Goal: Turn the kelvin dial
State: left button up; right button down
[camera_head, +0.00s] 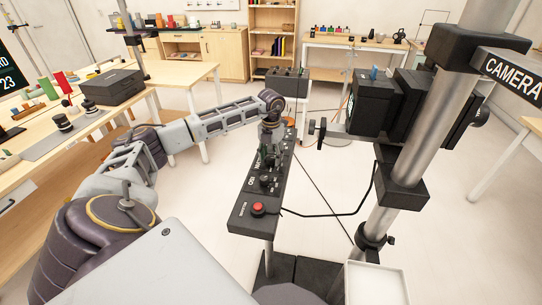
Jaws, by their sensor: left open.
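A long black control panel (242,213) on a stand runs away from me in the middle of the view. It carries a red button (258,209) at its near end and small black knobs, one of them a knob (266,181) beyond the button. White lettering runs along its left side, too small to read, so I cannot tell which knob is the kelvin dial. My right gripper is not in view.
A camera rig (375,105) on a thick metal pole (432,130) stands right of the panel. A black cable (335,214) loops from the panel to it. A pale tray (376,284) is near the pole's base. A cluttered workbench (30,150) lines the left. The floor between is open.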

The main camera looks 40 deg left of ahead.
aim_at(271, 157)
pick_arm(q)
notch_tip(271, 157, up, 12)
dwell(0.8)
dwell(0.7)
